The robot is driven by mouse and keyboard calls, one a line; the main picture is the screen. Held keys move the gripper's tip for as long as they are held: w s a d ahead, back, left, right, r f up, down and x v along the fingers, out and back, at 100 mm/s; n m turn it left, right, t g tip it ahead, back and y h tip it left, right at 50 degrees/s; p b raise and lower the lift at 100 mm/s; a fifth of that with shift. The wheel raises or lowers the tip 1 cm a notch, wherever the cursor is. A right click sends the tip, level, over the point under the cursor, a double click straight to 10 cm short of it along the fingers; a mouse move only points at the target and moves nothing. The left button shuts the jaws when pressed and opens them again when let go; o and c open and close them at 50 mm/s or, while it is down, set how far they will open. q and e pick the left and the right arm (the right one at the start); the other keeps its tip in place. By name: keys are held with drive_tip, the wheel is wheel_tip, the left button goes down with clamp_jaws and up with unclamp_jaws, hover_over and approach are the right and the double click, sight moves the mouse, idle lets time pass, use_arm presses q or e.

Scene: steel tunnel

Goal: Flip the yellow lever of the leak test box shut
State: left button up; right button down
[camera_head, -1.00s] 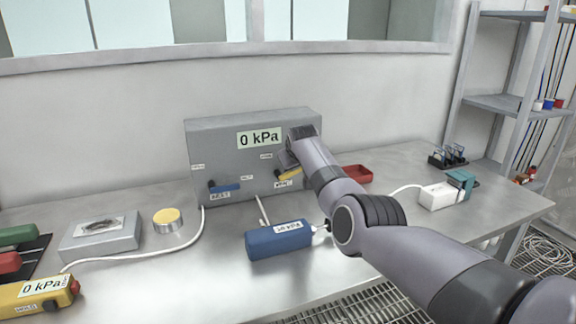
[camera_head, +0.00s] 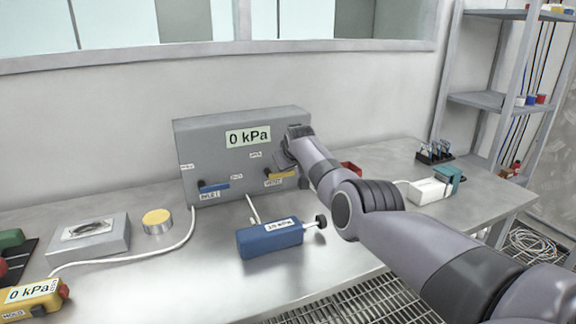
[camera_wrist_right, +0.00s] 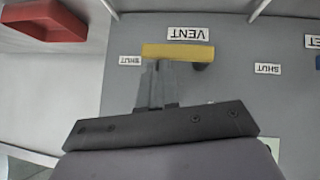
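The grey leak test box (camera_head: 215,136) stands against the back wall with a "0 kPa" display. Its yellow lever (camera_head: 280,175) also shows in the right wrist view (camera_wrist_right: 178,52), which is upside down. There the lever lies level beside the "VENT" label (camera_wrist_right: 188,33), from its dark pivot towards a small label that seems to read "SHUT" (camera_wrist_right: 130,60). My right gripper (camera_wrist_right: 157,68) is at the lever, its narrow fingers together with nothing between them. The tips overlap the lever's edge; I cannot tell whether they touch. My left gripper is out of view.
A blue lever (camera_head: 214,186) is on the box's left. A blue pump (camera_head: 270,240) lies in front. A red tray (camera_head: 350,169) is behind my right arm. A yellow gauge (camera_head: 32,298), a grey block (camera_head: 90,240) and a round yellow-topped can (camera_head: 157,221) are at left.

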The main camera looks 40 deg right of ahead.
drive_tip(key=shift+s+d, duration=0.1)
drive_tip(key=s+a+r+p, duration=0.1)
drive_tip(key=s+r+p, duration=0.2)
drive_tip(key=s+r, duration=0.3)
drive_tip(key=shift+s+a+r+p, duration=0.35)
drive_tip(key=shift+s+a+r, duration=0.05)
drive_tip(key=shift+r, duration=2.15)
